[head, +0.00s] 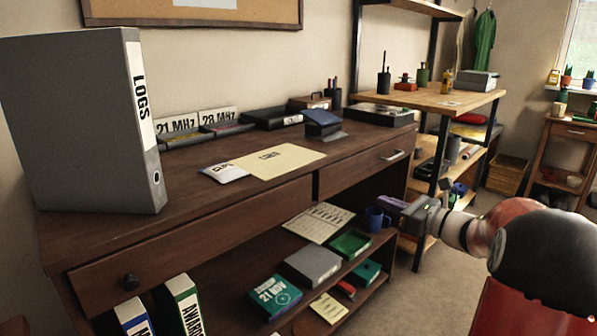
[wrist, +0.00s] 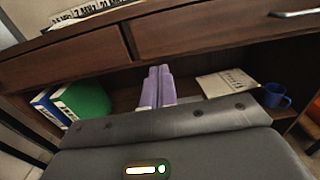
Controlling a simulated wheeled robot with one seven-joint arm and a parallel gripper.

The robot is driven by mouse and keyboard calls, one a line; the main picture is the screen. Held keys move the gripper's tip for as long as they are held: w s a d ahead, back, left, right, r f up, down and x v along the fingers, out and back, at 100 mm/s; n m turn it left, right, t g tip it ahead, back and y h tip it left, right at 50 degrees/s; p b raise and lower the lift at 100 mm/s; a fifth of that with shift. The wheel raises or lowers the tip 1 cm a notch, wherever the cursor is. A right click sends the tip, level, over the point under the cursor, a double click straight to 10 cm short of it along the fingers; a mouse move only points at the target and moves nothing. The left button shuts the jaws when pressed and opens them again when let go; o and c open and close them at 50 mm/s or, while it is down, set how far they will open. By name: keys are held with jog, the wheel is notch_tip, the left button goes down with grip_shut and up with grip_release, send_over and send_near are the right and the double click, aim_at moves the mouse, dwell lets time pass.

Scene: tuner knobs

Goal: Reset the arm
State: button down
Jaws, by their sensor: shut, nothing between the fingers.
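My gripper (head: 384,203) is at the right end of the dark wooden desk in the head view, below the desk top and in front of the lower shelf. Its pale purple fingers also show in the wrist view (wrist: 159,72). They are pressed together with nothing between them and point toward the open space under the drawers. My arm reaches in from the right of the head view. A dark blue mug (head: 376,219) is close to the fingers in the head view; whether they touch it cannot be told there. In the wrist view the mug (wrist: 273,96) stands well right of them.
The desk (head: 240,207) has a drawer handle (head: 392,155) and a dark knob (head: 130,281). A large grey LOGS binder (head: 75,120) stands on top at left. Boxes and papers lie on the lower shelf. A shelving unit (head: 450,97) stands behind.

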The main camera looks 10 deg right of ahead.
jog(key=s+a+f+n+g+h, duration=0.1)
jog(key=s+a+f+n+g, duration=0.1)
jog(key=s+a+n+g, duration=0.6)
jog(key=s+a+f+n+g+h, duration=0.1)
jog(key=s+a+n, duration=0.45)
jog(key=a, duration=0.55)
jog(key=s+f+n+h, duration=0.2)
jog(key=s+n+h, duration=0.2)
jog(key=s+n, duration=0.3)
jog(key=s+d+f+n+h, duration=0.1)
jog(key=s+n+h, duration=0.3)
jog(key=s+n, duration=0.4)
jog(key=shift+s+d+f, duration=0.15)
jog(key=shift+s+f, duration=0.35)
jog(key=shift+s, duration=0.6)
jog(key=shift+n, duration=0.25)
